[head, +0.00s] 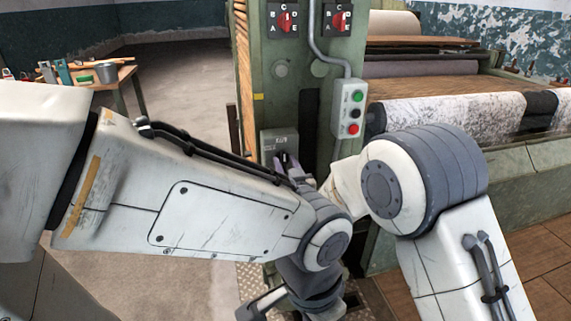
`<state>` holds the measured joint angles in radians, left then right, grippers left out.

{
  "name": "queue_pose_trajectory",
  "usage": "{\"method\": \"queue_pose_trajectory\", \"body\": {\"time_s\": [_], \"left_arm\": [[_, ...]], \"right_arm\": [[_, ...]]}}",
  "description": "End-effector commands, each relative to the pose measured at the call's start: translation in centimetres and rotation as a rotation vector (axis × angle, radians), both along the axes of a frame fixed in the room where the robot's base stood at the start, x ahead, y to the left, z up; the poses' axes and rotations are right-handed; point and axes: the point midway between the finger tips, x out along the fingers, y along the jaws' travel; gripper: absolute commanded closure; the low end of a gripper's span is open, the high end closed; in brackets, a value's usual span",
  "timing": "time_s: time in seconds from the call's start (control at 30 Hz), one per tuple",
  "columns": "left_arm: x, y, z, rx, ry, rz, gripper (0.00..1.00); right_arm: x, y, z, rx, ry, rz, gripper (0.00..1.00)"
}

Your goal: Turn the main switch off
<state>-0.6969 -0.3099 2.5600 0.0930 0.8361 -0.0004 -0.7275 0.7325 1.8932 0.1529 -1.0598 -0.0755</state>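A grey switch box (279,142) with a small label sits low on the green machine post. It is probably the main switch, but its lettering is too small to read. My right arm reaches in from the lower right, and its gripper (289,163) seems to be at the front of this box. Its narrow purplish-grey parts overlap the switch handle, so I cannot tell contact or finger opening. My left arm crosses the foreground, covering the area just below the box. My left gripper (266,304) is low at the bottom edge, partly cut off and away from the switch.
Two red rotary knobs (287,21) (338,21) sit on dark plates at the post's top. A push-button box (350,108) with green, white and red buttons hangs right of the switch. Rollers (455,115) fill the right. A workbench (118,82) stands left; the floor between is clear.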

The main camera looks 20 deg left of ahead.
Motion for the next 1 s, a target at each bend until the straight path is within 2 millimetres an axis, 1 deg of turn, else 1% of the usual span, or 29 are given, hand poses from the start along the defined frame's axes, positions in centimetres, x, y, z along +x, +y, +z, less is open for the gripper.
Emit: {"method": "queue_pose_trajectory", "body": {"time_s": [0.03,0.07,0.1,0.37,0.57,0.77,1.0], "left_arm": [[0.0,0.0,0.0,0.000,0.000,0.000,1.00],[0.0,0.0,0.0,0.000,0.000,0.000,1.00],[0.0,0.0,0.0,0.000,0.000,0.000,1.00],[0.0,0.0,-0.1,0.000,0.000,0.000,1.00],[0.0,0.0,-0.4,0.000,0.000,0.000,1.00],[0.0,0.0,-1.0,0.000,0.000,0.000,1.00],[0.0,0.0,-1.8,0.000,0.000,0.000,1.00]], "right_arm": [[0.0,0.0,0.0,0.000,0.000,0.000,0.84],[0.0,0.0,0.0,0.000,0.000,0.000,0.96],[0.0,0.0,0.0,0.000,0.000,0.000,1.00],[0.0,0.0,0.0,-0.007,-0.004,0.001,1.00],[-0.1,0.1,-0.1,-0.056,-0.038,0.001,1.00],[-0.2,0.2,-0.2,-0.165,-0.114,0.001,1.00],[-0.3,0.4,-0.2,-0.348,-0.237,0.001,1.00]]}}
